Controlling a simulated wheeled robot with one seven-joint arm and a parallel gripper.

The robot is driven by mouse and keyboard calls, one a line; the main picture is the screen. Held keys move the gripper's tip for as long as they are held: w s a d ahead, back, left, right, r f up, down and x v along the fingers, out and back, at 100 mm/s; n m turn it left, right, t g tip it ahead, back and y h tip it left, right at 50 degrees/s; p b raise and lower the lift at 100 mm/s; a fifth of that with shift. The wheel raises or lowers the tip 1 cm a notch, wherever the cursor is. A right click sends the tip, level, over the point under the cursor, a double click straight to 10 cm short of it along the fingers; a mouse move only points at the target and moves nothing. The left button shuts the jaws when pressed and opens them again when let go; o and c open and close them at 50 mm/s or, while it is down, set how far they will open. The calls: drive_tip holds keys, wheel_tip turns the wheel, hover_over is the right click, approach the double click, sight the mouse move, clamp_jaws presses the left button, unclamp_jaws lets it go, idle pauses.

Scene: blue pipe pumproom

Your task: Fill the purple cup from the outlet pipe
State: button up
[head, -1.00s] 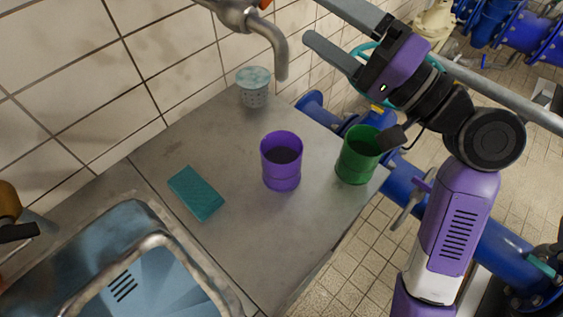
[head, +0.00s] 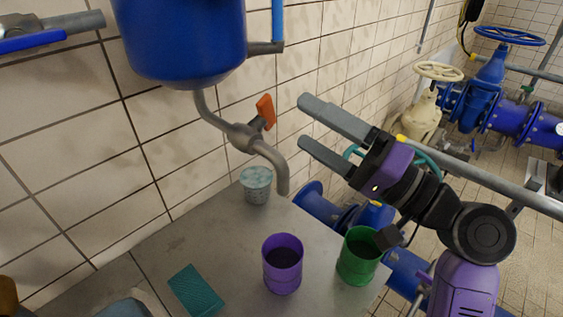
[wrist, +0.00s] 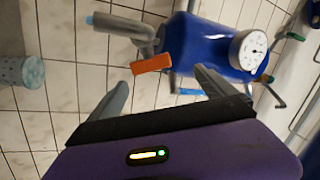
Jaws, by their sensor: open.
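The purple cup (head: 282,265) stands upright on the grey counter, with a dark inside. The outlet pipe (head: 272,158) bends down from under a blue tank (head: 182,38), and its mouth is above the counter behind the cup, not over it as far as I can tell. An orange lever (head: 265,112) sits on the pipe's valve and also shows in the wrist view (wrist: 151,64). My gripper (head: 305,122) is open and empty, in the air to the right of the pipe and lever. In the wrist view the lever lies beyond the open fingers.
A green cup (head: 358,257) stands right of the purple cup. A speckled pale cup (head: 256,186) is near the wall and a teal sponge (head: 196,291) lies at left. Blue pipes (head: 340,215) run beyond the counter's right edge. A gauge (wrist: 248,50) is on the tank.

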sight(272, 113)
drive_tip(key=w+a+g+p, duration=0.1)
drive_tip(key=a, duration=0.1)
drive_tip(key=w+a+n+g+p, duration=0.1)
drive_tip(key=w+a+p, duration=0.1)
drive_tip(key=shift+a, duration=0.1)
drive_tip(key=shift+w+a, duration=0.35)
drive_tip(key=shift+a, duration=0.3)
